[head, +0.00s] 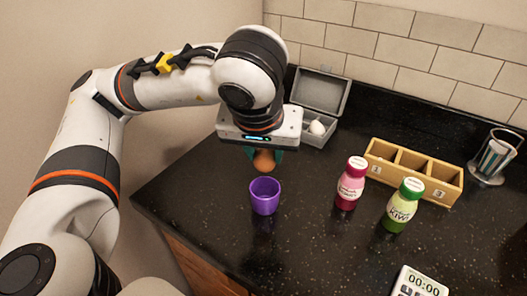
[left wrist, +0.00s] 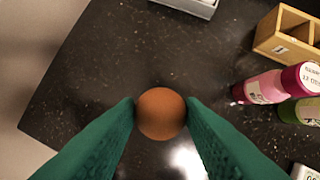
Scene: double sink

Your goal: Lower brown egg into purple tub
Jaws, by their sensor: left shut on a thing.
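The brown egg (head: 264,161) is held between the green fingertips of my left gripper (head: 264,159). In the left wrist view the egg (left wrist: 161,113) sits between the two green fingers (left wrist: 161,116), touching both. The purple tub (head: 265,196) stands upright and open on the dark counter. In the head view the egg shows just behind and above the tub's rim, apart from it. The tub does not show in the left wrist view. My right gripper is in neither view.
A grey open box (head: 318,92) holding a white egg (head: 317,127) stands behind the gripper. Pink (head: 350,184) and green (head: 403,206) bottles stand right of the tub, before a wooden compartment box (head: 440,180). A glass holder (head: 494,156) and a timer (head: 419,284) are farther right.

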